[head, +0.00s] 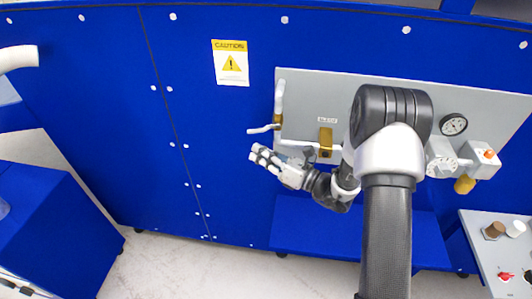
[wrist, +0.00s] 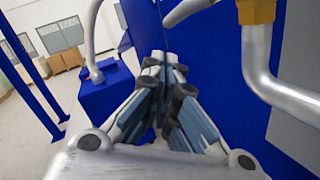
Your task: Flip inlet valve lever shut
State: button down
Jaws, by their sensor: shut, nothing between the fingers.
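A pipe valve with a brass body (head: 278,120) and a pale lever handle (head: 262,130) sits at the left edge of the grey panel. The handle points left, roughly level. My gripper (head: 256,153) is shut and empty, below the handle and apart from it in the head view, with its fingers pointing left. In the wrist view my gripper (wrist: 165,62) has its fingertips together. A pale rod end (wrist: 188,10), likely the lever, shows above them. A brass fitting (wrist: 257,10) on a bent pipe (wrist: 262,65) is to the right. No inlet label is legible.
A gauge (head: 453,124) and a box with an orange button (head: 487,156) are at the right. A control box (head: 505,262) with knobs stands lower right. Floor (head: 160,260) is clear at the lower left.

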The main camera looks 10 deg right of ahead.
jog(key=s+d+f, duration=0.4)
jog(key=s+d, duration=0.2)
jog(key=s, duration=0.1)
jog(key=shift+d+f, duration=0.3)
